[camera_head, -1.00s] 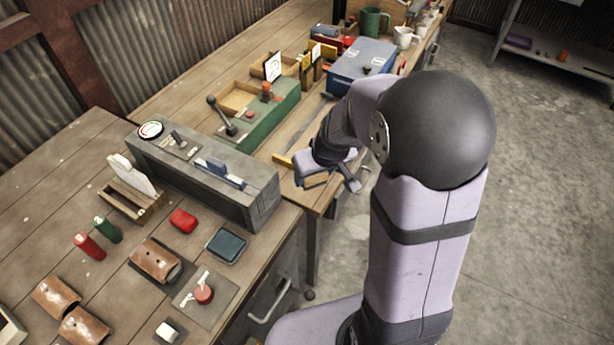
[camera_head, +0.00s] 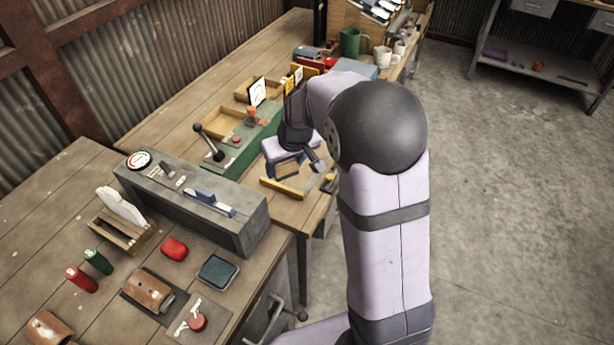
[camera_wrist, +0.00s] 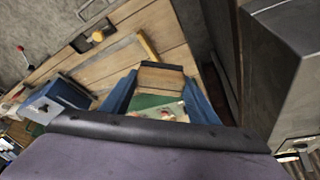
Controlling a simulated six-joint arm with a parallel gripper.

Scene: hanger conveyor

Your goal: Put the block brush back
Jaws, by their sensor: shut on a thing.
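My gripper (camera_head: 287,158) hangs over the front part of the rear bench, to the right of the green lever box (camera_head: 250,140). In the wrist view its two blue fingers (camera_wrist: 160,100) are shut on a wooden block (camera_wrist: 160,78), which I take to be the block brush. The block also shows below the gripper in the head view (camera_head: 287,171). It appears to be held above the bench top. Its bristles cannot be made out, and my wrist hides part of it.
A yellow-edged strip (camera_head: 282,188) lies on the bench close to the gripper. The grey console (camera_head: 190,200) stands on the nearer bench at left. A blue box (camera_wrist: 52,100) is partly hidden by my arm in the head view. An open wooden tray (camera_head: 224,122) lies behind the green box.

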